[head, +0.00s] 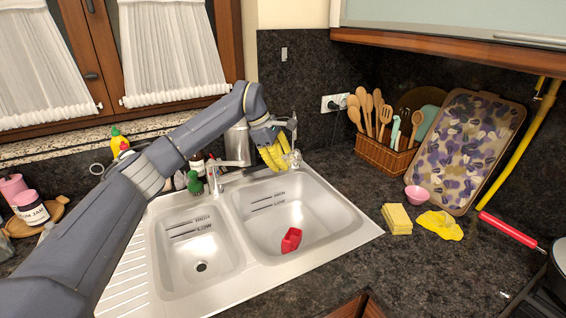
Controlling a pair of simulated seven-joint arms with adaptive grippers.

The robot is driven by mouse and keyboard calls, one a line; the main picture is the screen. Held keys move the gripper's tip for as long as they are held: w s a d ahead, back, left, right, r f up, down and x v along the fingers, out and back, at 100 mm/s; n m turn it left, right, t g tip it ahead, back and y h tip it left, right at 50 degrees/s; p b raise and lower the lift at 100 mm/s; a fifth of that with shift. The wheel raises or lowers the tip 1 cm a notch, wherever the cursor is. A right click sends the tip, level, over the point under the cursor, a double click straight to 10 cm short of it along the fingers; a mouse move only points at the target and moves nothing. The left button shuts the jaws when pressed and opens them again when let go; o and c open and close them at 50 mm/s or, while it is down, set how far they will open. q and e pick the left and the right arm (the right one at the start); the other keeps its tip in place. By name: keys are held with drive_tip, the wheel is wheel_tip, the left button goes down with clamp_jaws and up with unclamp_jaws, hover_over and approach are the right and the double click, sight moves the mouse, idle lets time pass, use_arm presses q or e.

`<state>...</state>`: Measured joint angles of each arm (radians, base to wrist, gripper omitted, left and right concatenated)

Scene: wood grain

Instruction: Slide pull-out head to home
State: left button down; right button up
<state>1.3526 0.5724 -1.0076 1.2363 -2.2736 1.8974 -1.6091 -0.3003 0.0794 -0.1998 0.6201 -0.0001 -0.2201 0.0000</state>
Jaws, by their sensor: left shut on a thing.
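My left arm reaches across from the left over the double sink. My left gripper (274,152), with yellow fingers, is at the back right of the sink, shut on a small grey metal piece, which looks like the pull-out head (292,126). Part of this piece shows beside and above the fingers; the rest is hidden behind them. A small metal fitting (295,159) shows at the sink's back rim just right of the fingers; I cannot tell whether the two touch. A separate metal faucet (214,178) stands behind the divider, left of the gripper. My right gripper is not in view.
The steel sink (365,228) has a red object (291,240) in its right basin. A green-topped bottle (194,183) stands by the faucet.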

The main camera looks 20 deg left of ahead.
sight(250, 170)
use_arm(q)
drive_tip(key=a+f, duration=0.2)
drive_tip(key=a, duration=0.2)
drive_tip(key=a+f, duration=0.2)
drive_tip(key=a, duration=0.1)
drive_tip(key=w+a+f, duration=0.1)
drive_tip(key=a+f, duration=0.1)
drive_tip(key=a, duration=0.2)
drive_tip(key=shift+a+f, duration=0.2)
drive_tip(key=shift+a, duration=0.1)
drive_tip(key=c, duration=1.2)
unclamp_jaws()
drive_tip(key=shift+a, duration=0.15)
drive_tip(key=shift+o, duration=0.9)
drive_tip(key=shift+r, duration=0.25)
drive_tip(key=v, duration=1.1)
drive_tip(key=shift+r, duration=0.25)
